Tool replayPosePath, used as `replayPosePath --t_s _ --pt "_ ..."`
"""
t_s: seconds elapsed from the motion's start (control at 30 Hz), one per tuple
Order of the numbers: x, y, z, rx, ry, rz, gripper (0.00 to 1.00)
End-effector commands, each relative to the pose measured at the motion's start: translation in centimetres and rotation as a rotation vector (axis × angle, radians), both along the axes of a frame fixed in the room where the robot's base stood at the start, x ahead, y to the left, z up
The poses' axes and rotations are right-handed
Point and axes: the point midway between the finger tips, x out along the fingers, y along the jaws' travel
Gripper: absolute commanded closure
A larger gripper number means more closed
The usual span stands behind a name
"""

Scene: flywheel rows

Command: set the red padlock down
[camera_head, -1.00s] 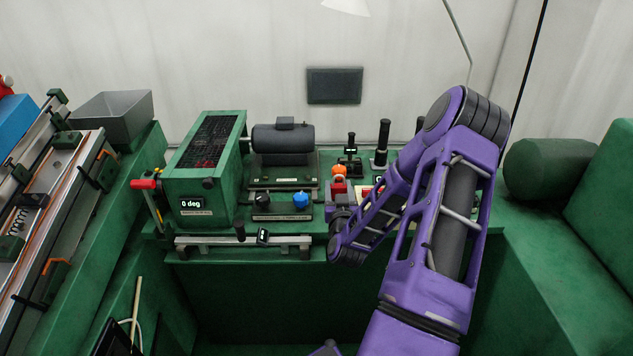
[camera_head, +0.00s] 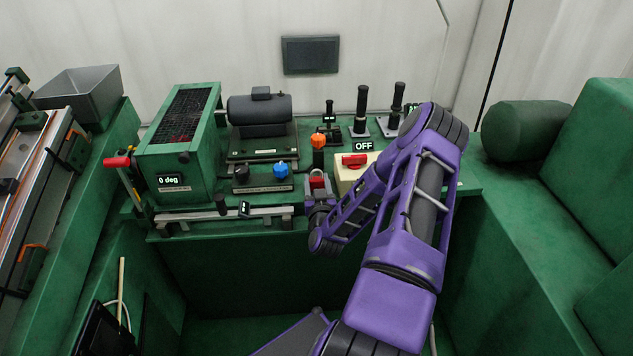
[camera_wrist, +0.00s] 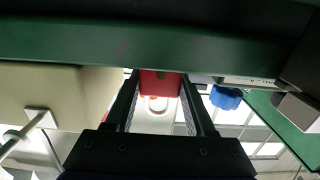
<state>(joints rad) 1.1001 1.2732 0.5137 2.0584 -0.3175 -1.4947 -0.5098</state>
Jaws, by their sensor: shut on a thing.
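The red padlock (camera_head: 316,182) shows as a small red block with a pale shackle at the front edge of the green bench, left of the cream box. My gripper (camera_head: 317,188) is shut on it. In the wrist view the red body (camera_wrist: 160,84) sits between the two dark fingers of my gripper (camera_wrist: 160,90), with a pale loop beyond it. The purple arm reaches in from the lower right. I cannot tell whether the padlock touches the bench.
A cream box (camera_head: 343,182) with a red switch (camera_head: 354,160) and an OFF label stands right of the padlock. An orange knob (camera_head: 318,141) rises just behind, and a blue knob (camera_head: 281,170) lies left. Black levers (camera_head: 361,108) stand farther back. A rail (camera_head: 190,222) runs along the front left.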

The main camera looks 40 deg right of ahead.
Motion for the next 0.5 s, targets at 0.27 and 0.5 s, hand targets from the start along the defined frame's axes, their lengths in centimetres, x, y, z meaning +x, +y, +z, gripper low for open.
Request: replayPosePath --t_s 0.27,0.5 --pt "0.04 0.02 -0.36 0.000 -0.001 0.001 1.00" --pt "0.01 0.02 -0.20 0.001 -0.001 0.000 0.15"
